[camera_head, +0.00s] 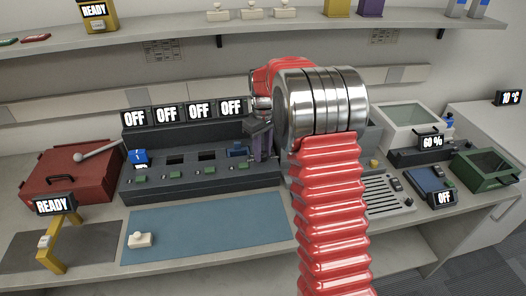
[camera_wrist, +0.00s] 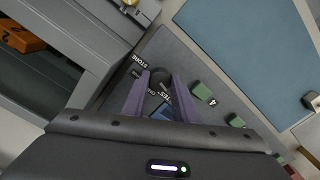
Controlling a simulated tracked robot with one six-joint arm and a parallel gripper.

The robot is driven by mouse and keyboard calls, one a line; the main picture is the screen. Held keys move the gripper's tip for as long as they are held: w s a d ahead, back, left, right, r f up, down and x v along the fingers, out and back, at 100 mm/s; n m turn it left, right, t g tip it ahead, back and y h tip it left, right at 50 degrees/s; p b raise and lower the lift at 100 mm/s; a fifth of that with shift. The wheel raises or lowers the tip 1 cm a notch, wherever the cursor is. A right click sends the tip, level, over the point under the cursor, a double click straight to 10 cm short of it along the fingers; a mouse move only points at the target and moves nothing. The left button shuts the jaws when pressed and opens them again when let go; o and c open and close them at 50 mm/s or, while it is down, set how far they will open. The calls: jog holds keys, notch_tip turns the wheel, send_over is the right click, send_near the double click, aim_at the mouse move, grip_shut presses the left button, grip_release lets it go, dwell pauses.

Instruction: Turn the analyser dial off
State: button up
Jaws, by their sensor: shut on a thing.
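The analyser is a dark grey console (camera_head: 205,186) on the bench, with several bays and a row of displays (camera_head: 166,115) above that all read OFF. My gripper (camera_head: 262,142) is at its right end, with purple fingers. In the wrist view my gripper (camera_wrist: 165,83) has its fingertips on either side of a round black dial (camera_wrist: 160,76), shut on it. Labels around the dial include STORE, and ON and TEST in part; the dial's pointer is hard to make out. In the head view, my arm and fingers hide the dial.
A blue unit (camera_head: 138,157) sits in the left bay and another blue piece (camera_head: 238,150) in the right bay. A red box (camera_head: 70,177) stands left, a green bin (camera_head: 484,170) right. A blue mat (camera_head: 205,232) with a small white piece (camera_head: 140,239) lies in front.

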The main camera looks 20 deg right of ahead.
aim_at(263, 153)
jog(key=shift+n, duration=1.3)
jog(key=o, duration=1.1)
jog(key=shift+c, duration=0.2)
jog(key=shift+r, duration=0.1)
notch_tip(263, 153, up, 14)
jog(key=shift+f, duration=0.2)
jog(key=shift+w, duration=0.1)
